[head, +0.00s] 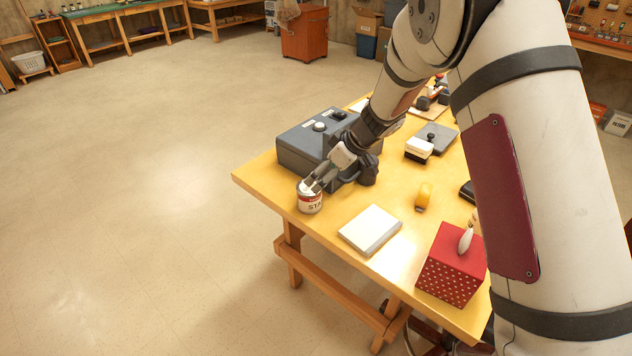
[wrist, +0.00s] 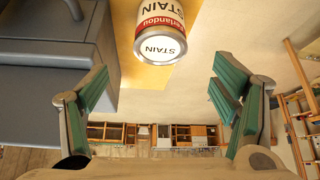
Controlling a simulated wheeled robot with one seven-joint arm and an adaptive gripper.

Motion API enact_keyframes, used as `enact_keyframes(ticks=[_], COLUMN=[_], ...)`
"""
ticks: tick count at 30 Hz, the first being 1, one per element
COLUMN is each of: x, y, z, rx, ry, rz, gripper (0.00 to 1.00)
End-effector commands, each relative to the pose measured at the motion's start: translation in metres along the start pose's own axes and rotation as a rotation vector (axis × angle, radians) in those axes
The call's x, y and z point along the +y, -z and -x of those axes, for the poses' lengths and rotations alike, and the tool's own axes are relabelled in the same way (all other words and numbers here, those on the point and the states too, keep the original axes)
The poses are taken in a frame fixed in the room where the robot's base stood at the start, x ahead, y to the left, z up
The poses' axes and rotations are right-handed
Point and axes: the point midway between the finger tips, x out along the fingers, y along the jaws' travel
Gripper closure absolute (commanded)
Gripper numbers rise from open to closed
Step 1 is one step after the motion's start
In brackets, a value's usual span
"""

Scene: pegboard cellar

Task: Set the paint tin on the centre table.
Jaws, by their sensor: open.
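The paint tin (head: 310,201), a small can with a white and red label reading STAIN, stands upright near the front-left edge of a yellow wooden table (head: 262,178). My gripper (head: 315,184) is just above and behind the tin, close to its top. In the wrist view the tin (wrist: 161,32) appears inverted at the top centre, ahead of the fingers. The green-padded fingers of my gripper (wrist: 160,84) are spread wide with nothing between them. I cannot tell whether this is the centre table.
A grey box-shaped device (head: 299,146) stands close beside my gripper and also fills the upper left of the wrist view (wrist: 50,75). A white book-like block (head: 370,230), a yellow tape dispenser (head: 423,196) and a red tissue box (head: 452,268) are nearby. The floor at left is clear.

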Motion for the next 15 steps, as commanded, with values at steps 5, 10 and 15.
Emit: enact_keyframes(ticks=[5, 10, 15], x=[0.0, -0.001, 0.0], y=[0.001, 0.0, 0.001], z=[0.025, 0.033, 0.035], rx=[0.001, -0.001, 0.003], ry=[0.0, 0.001, -0.004], rz=[0.0, 0.0, -0.001], gripper=[0.2, 0.2, 0.2])
